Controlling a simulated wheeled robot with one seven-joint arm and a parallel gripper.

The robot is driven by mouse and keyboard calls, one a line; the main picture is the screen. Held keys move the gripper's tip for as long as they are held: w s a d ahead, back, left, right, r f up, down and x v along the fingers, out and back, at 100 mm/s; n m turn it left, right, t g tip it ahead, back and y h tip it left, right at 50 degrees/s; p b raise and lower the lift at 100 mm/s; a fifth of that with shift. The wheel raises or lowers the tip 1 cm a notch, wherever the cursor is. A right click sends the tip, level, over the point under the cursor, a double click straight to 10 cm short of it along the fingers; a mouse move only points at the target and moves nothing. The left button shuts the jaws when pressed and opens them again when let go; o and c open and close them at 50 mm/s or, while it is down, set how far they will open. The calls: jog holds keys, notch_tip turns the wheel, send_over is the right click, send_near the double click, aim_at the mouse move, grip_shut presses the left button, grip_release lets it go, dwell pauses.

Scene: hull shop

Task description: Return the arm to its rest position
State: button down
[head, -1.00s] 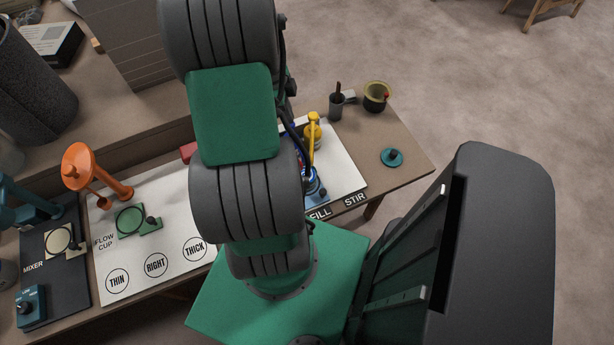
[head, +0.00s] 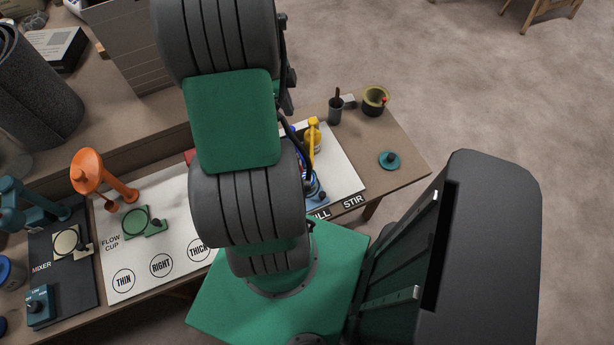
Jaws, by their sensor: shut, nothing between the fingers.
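My arm (head: 235,120), with green and dark grey links, rises from a green base plate through the middle of the head view and runs out past the top edge. My gripper is not in view, so its fingers cannot be seen. The arm hides the middle of the workbench (head: 395,150) and part of the white mat (head: 345,180) on it.
On the bench's left are an orange stand (head: 87,170), a green flow cup piece (head: 137,222) and a dark mixer mat (head: 75,280). On its right are a yellow-topped item (head: 313,138), a dark cup (head: 336,110), a pot (head: 374,100) and a teal knobbed disc (head: 389,160).

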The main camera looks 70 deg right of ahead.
dwell(0.3)
jog(key=a+f+n+y, duration=0.1)
jog(key=a+n+y, duration=0.1)
jog(key=a+n, duration=1.2)
jog(key=w+a+r+n+t, duration=0.2)
jog(key=w+a+r+n, duration=0.3)
jog(key=a, duration=0.3)
jog(key=w+a+r+n+t+h, duration=0.1)
jog(key=w+a+r+n+t, duration=0.1)
jog(key=w+a+r+n, duration=0.3)
jog(key=w+a+r+n+t, duration=0.1)
jog(key=w+a+r+n, duration=0.4)
jog(key=a+n, duration=0.4)
jog(key=shift+w+a+t, duration=0.2)
jog(key=shift+a+t, duration=0.2)
jog(key=shift+a, duration=0.45)
jog(key=shift+r, duration=0.1)
